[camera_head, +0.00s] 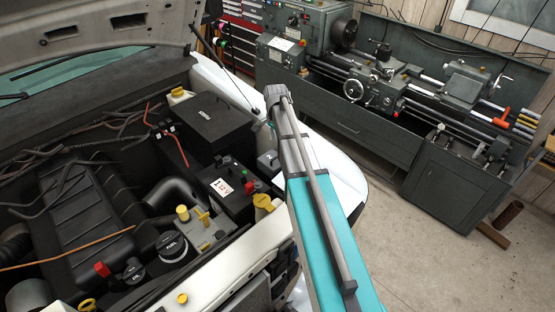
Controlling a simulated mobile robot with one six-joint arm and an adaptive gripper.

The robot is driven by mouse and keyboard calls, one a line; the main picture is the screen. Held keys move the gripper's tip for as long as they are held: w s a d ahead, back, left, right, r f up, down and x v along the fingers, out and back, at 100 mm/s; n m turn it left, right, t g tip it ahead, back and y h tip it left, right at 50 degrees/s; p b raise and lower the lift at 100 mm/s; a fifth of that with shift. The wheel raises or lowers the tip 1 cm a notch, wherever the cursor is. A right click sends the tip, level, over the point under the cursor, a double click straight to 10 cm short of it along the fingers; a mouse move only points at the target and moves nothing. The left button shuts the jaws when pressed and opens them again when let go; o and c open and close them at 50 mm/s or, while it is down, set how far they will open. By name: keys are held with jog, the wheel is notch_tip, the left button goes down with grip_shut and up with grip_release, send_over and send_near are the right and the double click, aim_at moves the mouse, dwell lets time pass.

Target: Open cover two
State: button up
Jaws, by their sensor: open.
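A wide ribbed black engine cover (88,210) lies at the left. Black round caps, one marked OIL (134,271) and one marked FUEL (171,246), are at the front.
The raised hood (90,25) overhangs the bay at upper left. Loose cables and an orange line (70,250) cross the engine. The white fender (225,85) edges the bay. A dark green lathe (385,85) stands at the right, with open floor (420,260) before it.

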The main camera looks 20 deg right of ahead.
aim_at(276, 155)
jog(key=shift+f+b, duration=4.2)
jog(key=shift+f, duration=0.2)
grip_shut()
